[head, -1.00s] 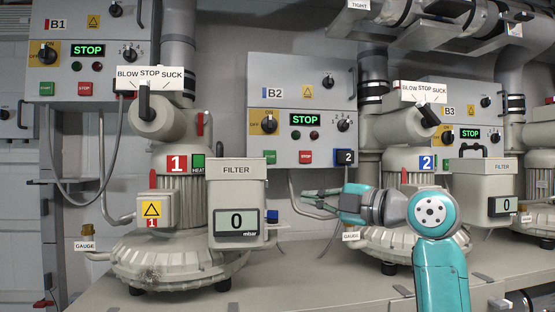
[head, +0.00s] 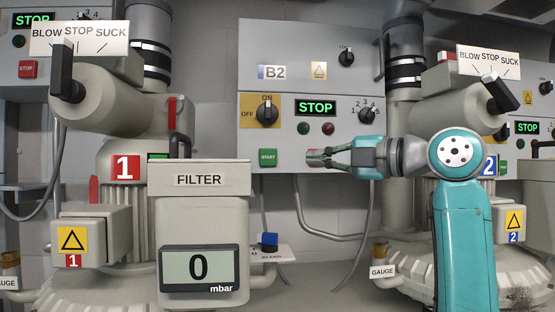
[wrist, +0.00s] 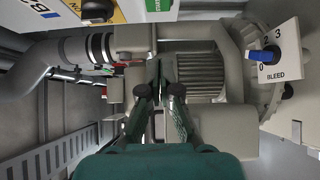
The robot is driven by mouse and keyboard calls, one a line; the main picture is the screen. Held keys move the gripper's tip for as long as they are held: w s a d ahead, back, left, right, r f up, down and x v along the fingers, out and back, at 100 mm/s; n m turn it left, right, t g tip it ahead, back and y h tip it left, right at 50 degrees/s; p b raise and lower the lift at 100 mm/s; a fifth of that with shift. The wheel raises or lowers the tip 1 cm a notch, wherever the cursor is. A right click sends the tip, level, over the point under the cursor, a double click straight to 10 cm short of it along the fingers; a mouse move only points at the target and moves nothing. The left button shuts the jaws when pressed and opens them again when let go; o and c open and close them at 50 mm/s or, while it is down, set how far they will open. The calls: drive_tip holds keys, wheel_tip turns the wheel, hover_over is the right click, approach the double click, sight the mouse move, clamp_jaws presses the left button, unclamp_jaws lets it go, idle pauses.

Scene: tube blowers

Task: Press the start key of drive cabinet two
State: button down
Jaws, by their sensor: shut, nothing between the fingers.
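Drive cabinet two (head: 340,70) is the grey box marked B2 in the middle of the head view. Its display (head: 316,108) reads STOP in green. Its green start key (head: 267,157) is low on the left of its face, uncovered. The red stop key (head: 313,153) is mostly hidden behind my fingertips. My gripper (head: 312,160) is shut and empty, just right of the start key in the picture, pointing left; its gap to the panel is hard to judge. In the wrist view the fingers (wrist: 162,75) come together, and a green key (wrist: 157,5) shows at the top edge.
Cabinet two's on/off switch (head: 267,111) and speed knob (head: 366,115) sit above the keys. Blower one's filter box (head: 200,205) stands at front left, reading 0 mbar. A bleed valve with a blue knob (head: 268,241) is below the cabinet; cables hang underneath.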

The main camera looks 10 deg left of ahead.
drive_tip(key=shift+a, duration=0.1)
approach(263, 158)
drive_tip(key=s+a, duration=0.1)
drive_tip(key=a, duration=0.3)
drive_tip(key=shift+w+a, duration=0.25)
drive_tip(key=shift+w, duration=0.4)
drive_tip(key=shift+w+a, duration=0.25)
drive_tip(key=shift+w, duration=0.4)
drive_tip(key=shift+w+a, duration=0.2)
drive_tip(key=shift+w, duration=0.5)
